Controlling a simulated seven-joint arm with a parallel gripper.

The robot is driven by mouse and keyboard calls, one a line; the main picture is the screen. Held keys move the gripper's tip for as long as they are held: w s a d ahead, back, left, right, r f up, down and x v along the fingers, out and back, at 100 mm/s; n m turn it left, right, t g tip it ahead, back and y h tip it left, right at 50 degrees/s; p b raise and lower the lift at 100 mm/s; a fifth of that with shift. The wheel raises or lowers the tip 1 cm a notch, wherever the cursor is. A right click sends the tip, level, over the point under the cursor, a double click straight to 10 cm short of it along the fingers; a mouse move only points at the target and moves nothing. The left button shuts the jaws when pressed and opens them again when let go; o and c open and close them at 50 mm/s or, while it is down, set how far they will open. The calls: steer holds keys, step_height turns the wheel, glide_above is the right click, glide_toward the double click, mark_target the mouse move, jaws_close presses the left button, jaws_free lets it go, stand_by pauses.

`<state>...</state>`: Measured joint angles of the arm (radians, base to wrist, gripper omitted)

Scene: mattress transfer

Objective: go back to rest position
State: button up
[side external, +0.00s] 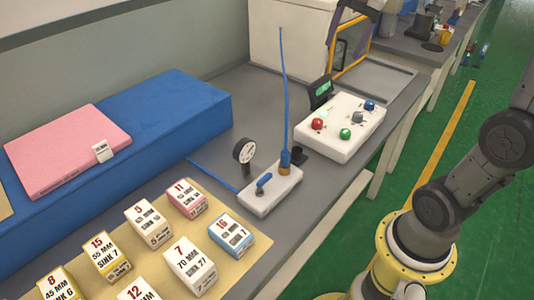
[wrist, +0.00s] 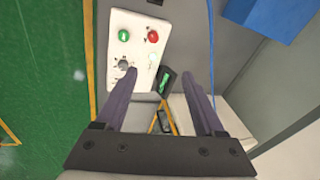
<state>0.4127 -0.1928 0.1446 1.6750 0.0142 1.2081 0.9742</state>
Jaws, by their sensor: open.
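My gripper (wrist: 159,72) is open, with two dark purple-grey fingers spread apart and nothing between them. It is above the white control box (wrist: 131,20) and the small dark display with a green screen (wrist: 168,82). In the side external view my gripper is only partly visible at the top edge, near the yellow frame (side external: 350,68). The pink mattress (side external: 65,148) lies flat on the blue block (side external: 165,110) at the left, with a white label on it. It is well away from my gripper.
The white box (side external: 342,128) has red, green and blue buttons. A gauge (side external: 245,151) and a valve block (side external: 271,190) with an upright blue hose (side external: 284,90) stand beside it. Several labelled blocks, including a blue one (side external: 231,236), sit on a tan board. Green floor lies right.

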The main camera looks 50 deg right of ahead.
steer(key=s+a+n+t, duration=0.1)
steer(key=s+a+n, duration=0.45)
steer(key=a, duration=0.25)
steer(key=s+a+f+n+t+y, duration=0.1)
steer(key=s+a+f+n, duration=0.4)
steer(key=s+f+n, duration=0.4)
steer(key=shift+s+a+f+n, duration=0.3)
steer(key=shift+f+n, duration=0.1)
steer(key=shift+n, duration=0.35)
